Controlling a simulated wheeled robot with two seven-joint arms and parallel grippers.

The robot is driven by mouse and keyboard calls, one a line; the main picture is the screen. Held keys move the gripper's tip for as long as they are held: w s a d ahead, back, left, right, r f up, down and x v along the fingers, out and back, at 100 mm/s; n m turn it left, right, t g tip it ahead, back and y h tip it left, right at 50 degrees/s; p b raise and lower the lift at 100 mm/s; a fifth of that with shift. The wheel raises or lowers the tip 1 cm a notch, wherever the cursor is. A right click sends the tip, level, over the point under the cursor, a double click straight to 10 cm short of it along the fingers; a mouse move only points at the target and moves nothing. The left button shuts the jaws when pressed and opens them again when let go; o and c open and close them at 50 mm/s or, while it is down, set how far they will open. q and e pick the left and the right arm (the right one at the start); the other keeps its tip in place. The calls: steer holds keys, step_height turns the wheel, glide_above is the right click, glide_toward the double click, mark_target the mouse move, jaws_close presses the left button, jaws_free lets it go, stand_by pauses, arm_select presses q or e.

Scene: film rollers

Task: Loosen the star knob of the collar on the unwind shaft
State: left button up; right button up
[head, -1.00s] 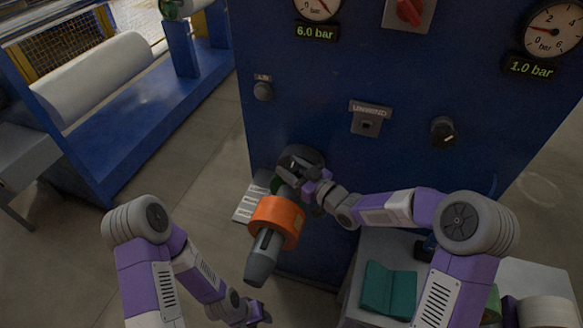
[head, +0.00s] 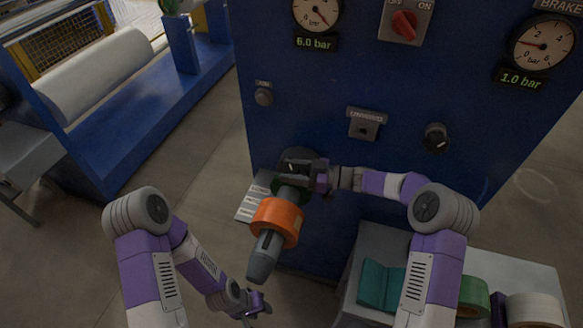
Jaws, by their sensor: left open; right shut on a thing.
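The grey unwind shaft (head: 263,262) sticks out from the blue machine face toward the lower left. An orange roll (head: 276,221) sits around it. Behind the roll, close to the machine, is a band with green edges (head: 276,186), apparently the collar, mostly covered by my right gripper. My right gripper (head: 298,170) reaches in from the right and is shut at the collar, on what appears to be the star knob; the knob itself is hidden by the fingers. My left gripper (head: 257,306) is open and empty, low down below the shaft tip and apart from it.
The blue cabinet (head: 400,80) carries gauges, a red switch (head: 404,24), a black knob (head: 436,138) and an UNWIND plate (head: 366,123). A pale table (head: 372,240) at lower right holds a teal cloth (head: 380,285) and rolls.

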steer(key=shift+r+n+g, duration=0.25)
steer(key=shift+n+g, duration=0.75)
steer(key=shift+g, duration=0.6)
steer(key=shift+b, duration=0.3)
steer(key=shift+r+n+g, duration=0.15)
steer(key=shift+n+g, duration=0.15)
steer(key=shift+g, duration=0.2)
